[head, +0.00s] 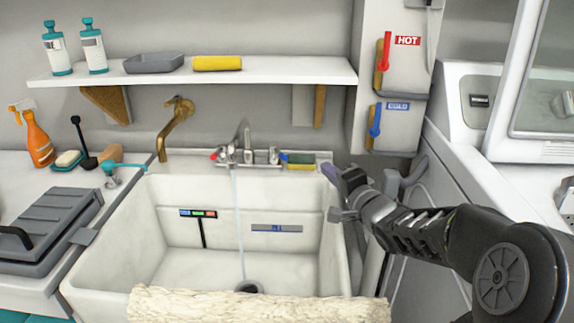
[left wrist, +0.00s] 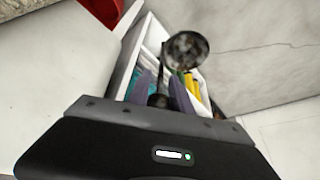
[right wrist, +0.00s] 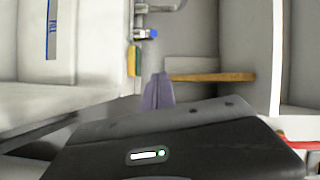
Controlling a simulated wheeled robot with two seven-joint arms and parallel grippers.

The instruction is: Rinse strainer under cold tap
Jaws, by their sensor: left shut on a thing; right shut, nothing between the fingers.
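A dark round strainer (left wrist: 186,48) with a short dark handle shows in the left wrist view. Neither shows in the head view. The sink tap (head: 247,150) has a red mark on its left and a blue cold handle (head: 284,157) on its right. A thin water stream (head: 238,220) runs from it into the white sink (head: 155,215). My right gripper (head: 335,185) is shut and empty at the sink's right rim, right of the blue handle. The handle also shows in the right wrist view (right wrist: 151,34).
A green and yellow sponge (head: 301,161) lies right of the tap. A brass spout (head: 176,125) projects from the wall on the left. A pale rough roll (head: 255,305) crosses the sink's front. In the left wrist view, an open white box (left wrist: 146,42) holds coloured items behind the strainer.

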